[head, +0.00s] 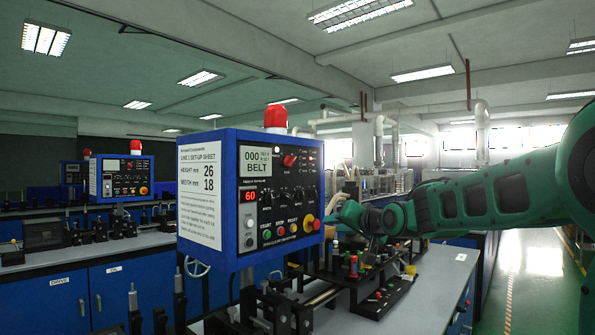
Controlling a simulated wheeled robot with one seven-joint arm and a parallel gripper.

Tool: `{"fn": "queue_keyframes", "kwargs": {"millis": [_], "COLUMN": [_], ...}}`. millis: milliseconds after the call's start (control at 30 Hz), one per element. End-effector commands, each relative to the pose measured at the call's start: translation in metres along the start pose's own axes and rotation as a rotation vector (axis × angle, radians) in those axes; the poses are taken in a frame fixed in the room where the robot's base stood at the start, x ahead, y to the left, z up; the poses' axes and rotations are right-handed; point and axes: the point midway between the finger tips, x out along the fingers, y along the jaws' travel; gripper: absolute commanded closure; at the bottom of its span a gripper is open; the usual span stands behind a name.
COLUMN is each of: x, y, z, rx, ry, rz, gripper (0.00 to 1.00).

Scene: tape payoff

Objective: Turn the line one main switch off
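A blue control box (229,225) stands close in front of me, with a sheet headed "LINE 1 SET-UP SHEET" (200,193) on its left face. Its front panel carries a red rotary knob (290,160) at the upper middle, which looks like the main switch; its exact setting is too small to read. A red and yellow button (309,227) sits at the lower right. My gripper (334,222) is just right of the panel's right edge, near that button, with no clear sign of contact. Its fingers are too small and overlapped to read.
The panel also has displays, including a lit red "60" (249,195), and several small knobs and buttons. A red beacon (275,117) tops the box. Fixtures and a black tray (385,300) stand on the bench below. A similar box (122,178) stands farther left. The aisle (530,280) at right is clear.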

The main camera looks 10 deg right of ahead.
Motion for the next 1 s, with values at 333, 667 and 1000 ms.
{"fn": "queue_keyframes", "kwargs": {"millis": [333, 667, 1000], "x": [0.025, 0.055, 0.103], "y": [-0.110, -0.129, -0.149], "z": [-0.096, -0.112, -0.128], "rx": [0.210, 0.224, 0.222], "ry": [0.247, 0.259, 0.260], "rz": [-0.421, -0.446, -0.443], "gripper": [0.72, 0.72, 0.72]}}
